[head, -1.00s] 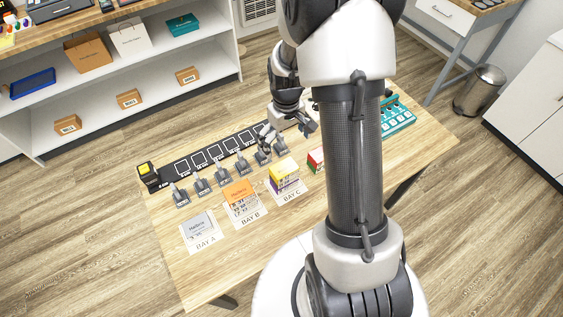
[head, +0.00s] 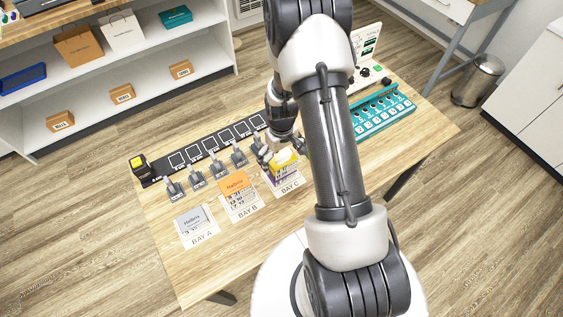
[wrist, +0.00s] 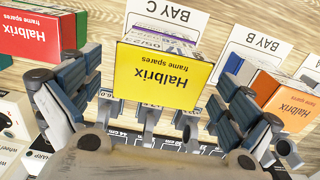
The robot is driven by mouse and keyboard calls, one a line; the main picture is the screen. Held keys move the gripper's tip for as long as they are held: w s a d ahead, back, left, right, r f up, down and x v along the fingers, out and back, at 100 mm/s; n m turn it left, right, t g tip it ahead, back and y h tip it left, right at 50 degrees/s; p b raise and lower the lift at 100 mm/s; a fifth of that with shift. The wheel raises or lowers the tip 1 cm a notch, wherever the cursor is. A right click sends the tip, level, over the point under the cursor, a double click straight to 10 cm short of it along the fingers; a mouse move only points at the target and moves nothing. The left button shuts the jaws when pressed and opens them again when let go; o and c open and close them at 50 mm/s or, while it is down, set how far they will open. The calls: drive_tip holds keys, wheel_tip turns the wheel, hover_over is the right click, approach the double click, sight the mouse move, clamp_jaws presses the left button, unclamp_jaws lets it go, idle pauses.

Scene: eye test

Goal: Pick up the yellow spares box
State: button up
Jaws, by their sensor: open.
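The yellow spares box (head: 287,155), marked "Halbrix frame spares", lies on top of a white and purple box (head: 283,176) at bay C. In the wrist view the yellow box (wrist: 163,75) fills the middle, with the purple-edged box (wrist: 160,33) partly showing beyond it. My gripper (wrist: 158,88) is open, with one finger on each side of the yellow box and a visible gap on both sides. In the head view my gripper (head: 283,147) is at the yellow box, partly hidden by my arm. I cannot tell its exact height.
An orange box (wrist: 291,104) stands close by on the right in the wrist view, at bay B. Several grey stands (head: 217,163) line a black strip (head: 160,172). A teal tray (head: 385,112) lies right.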

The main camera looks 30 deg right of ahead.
drive_tip(key=shift+f, duration=0.2)
drive_tip(key=shift+c, duration=0.5)
drive_tip(key=c, duration=1.1)
